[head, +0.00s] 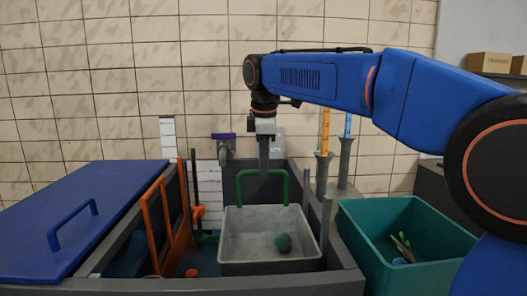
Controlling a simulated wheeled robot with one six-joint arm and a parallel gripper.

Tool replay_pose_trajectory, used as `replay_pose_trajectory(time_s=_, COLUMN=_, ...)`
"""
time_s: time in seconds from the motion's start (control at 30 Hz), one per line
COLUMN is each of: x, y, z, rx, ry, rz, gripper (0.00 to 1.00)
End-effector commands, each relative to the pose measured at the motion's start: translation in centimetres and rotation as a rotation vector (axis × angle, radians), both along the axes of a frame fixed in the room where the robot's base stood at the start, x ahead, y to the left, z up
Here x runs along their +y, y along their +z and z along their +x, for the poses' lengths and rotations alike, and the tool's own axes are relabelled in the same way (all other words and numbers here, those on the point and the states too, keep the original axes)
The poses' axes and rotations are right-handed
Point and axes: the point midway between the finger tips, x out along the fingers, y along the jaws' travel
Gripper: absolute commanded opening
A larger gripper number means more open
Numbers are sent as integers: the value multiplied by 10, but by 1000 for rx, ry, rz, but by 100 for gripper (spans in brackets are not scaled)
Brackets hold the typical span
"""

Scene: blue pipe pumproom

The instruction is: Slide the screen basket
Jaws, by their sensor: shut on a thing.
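The screen basket (232,257) is a grey open box with a green handle (263,173) arching up at its far side. It sits inside the dark grey tank (338,272). The fingertips are small in this view, and the basket's underside is hidden.
A blue lid (70,225) with a handle lies at left, beside orange frames (157,225). A teal bin (440,275) holding small debris stands at right. Grey posts (326,225) rise close to the basket's right side. A tiled wall (90,90) closes the back.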

Motion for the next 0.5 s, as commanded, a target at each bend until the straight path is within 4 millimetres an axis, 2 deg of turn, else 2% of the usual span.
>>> replay_pose_trajectory(time_s=0.03, x=0, y=-15, z=-1, rx=6, ry=1, rz=-2, gripper=0)
replay_pose_trajectory(time_s=0.2, x=0, y=-62, z=-1, rx=7, ry=0, rz=-3, gripper=0)
replay_pose_trajectory(time_s=0.5, x=0, y=-137, z=-1, rx=7, ry=0, rz=-3, gripper=0)
